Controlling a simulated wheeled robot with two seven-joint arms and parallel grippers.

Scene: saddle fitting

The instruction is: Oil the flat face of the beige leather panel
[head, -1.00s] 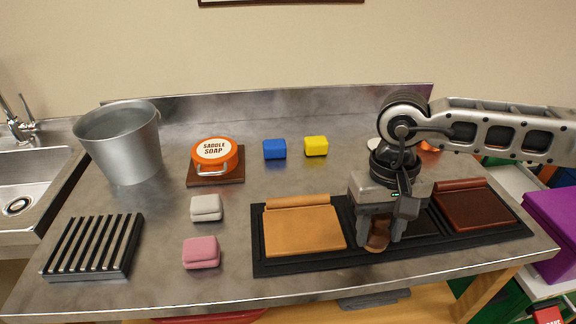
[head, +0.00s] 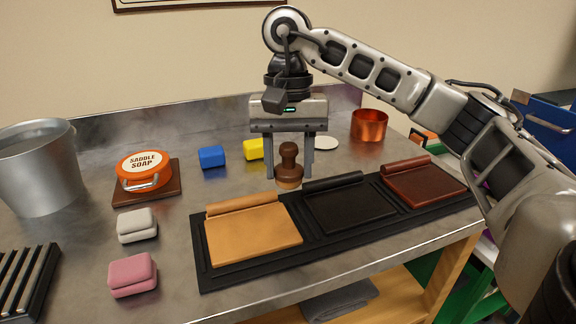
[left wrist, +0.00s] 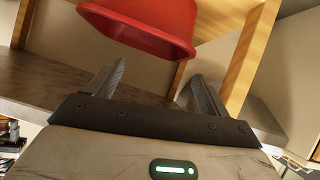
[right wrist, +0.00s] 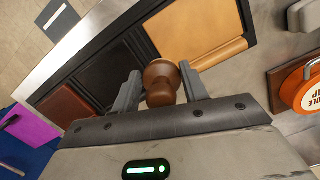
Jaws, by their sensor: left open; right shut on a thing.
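The beige leather panel (head: 258,236) lies flat in the black tray (head: 210,272), at its left end, with a rolled edge at the back. It also shows in the right wrist view (right wrist: 195,28). My right gripper (head: 289,174) is shut on a brown knob-handled applicator (head: 289,152) with a paler underside, also in the right wrist view (right wrist: 160,80). It holds the applicator upright, behind and right of the beige panel, apparently above the tray's back edge. My left gripper (left wrist: 158,74) is open and empty in the left wrist view; the head view does not show it.
Black (head: 350,206) and reddish-brown (head: 425,180) panels share the tray. A copper pot (head: 369,126) and white disc (head: 326,143) stand behind. Blue (head: 212,157) and yellow (head: 254,149) blocks and a saddle soap tin (head: 145,170) are left. A red basin (left wrist: 145,25) is near my left gripper.

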